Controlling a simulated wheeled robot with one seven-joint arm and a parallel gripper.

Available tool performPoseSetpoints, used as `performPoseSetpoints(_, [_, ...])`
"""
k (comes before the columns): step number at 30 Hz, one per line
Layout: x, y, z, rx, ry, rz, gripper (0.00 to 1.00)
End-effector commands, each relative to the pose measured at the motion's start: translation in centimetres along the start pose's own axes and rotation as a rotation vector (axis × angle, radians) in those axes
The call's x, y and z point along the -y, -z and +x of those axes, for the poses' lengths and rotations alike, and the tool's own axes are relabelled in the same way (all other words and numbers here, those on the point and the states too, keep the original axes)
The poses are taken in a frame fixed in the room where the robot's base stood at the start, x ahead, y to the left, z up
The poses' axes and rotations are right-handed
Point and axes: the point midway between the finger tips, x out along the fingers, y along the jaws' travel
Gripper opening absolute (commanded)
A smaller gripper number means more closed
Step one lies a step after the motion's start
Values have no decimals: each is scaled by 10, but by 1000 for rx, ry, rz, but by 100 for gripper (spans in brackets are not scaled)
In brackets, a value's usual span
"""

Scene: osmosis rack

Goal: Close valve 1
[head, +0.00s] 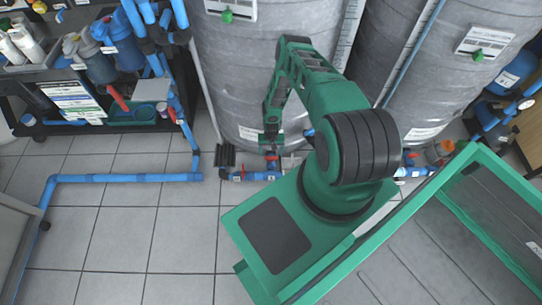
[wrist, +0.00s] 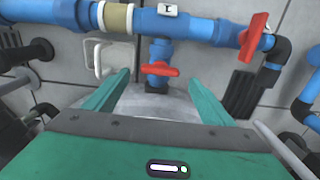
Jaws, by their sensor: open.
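Two valves with red handles show in the wrist view on blue pipework. One red handle (wrist: 160,69) lies crosswise on a short branch below the main pipe, ahead of and between my gripper's fingers. The other red handle (wrist: 255,35) stands steeply slanted on the main pipe at right. In the head view, my gripper (head: 272,137) is low in front of the grey tank, close to a red handle (head: 272,156). Contact cannot be told.
The blue pipe (head: 120,178) runs low along the tiled floor. Large grey tanks (head: 250,75) stand behind it. A dark shelf unit (head: 140,125) with bottles is at left.

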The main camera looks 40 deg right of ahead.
Motion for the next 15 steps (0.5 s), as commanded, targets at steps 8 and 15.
performPoseSetpoints(8, [0, 1, -45, 0, 0, -1, 77])
performPoseSetpoints(15, [0, 0, -64, 1, -1, -1, 77])
